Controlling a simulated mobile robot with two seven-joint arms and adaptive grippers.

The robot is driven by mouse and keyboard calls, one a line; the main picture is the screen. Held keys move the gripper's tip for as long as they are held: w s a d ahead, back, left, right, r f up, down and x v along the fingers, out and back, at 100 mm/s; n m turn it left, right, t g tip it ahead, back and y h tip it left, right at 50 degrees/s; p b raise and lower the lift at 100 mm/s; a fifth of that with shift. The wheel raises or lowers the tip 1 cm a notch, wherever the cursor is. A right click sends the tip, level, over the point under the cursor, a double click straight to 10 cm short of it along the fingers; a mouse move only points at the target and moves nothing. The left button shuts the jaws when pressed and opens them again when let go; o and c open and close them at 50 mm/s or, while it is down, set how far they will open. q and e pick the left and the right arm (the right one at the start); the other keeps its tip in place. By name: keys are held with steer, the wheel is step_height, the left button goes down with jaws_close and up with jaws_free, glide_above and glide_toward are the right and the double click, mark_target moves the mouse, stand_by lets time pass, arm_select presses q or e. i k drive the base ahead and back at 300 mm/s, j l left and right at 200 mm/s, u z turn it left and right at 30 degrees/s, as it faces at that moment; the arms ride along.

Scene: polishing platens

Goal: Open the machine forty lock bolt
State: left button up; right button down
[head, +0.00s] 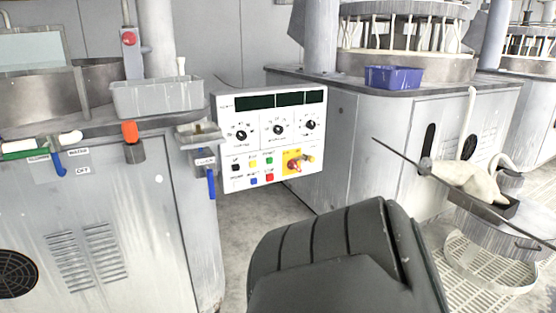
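No part here can be told for sure as the machine forty lock bolt, and no machine number is readable. A left machine cabinet (100,225) has a louvred grey front. A right machine cabinet (375,150) stands behind a white control panel (270,137) with dials, coloured buttons and a red switch on a yellow plate. No fingers of either gripper show.
A large dark ribbed body (340,260) fills the bottom middle and hides the floor there. A grey bin (157,97) and a blue bin (393,77) sit on the cabinets. A thin dark rod and a pale draped thing (468,181) stand at right. Floor shows between the cabinets.

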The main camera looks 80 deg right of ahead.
mark_target(312, 159)
steer(key=z, duration=2.65)
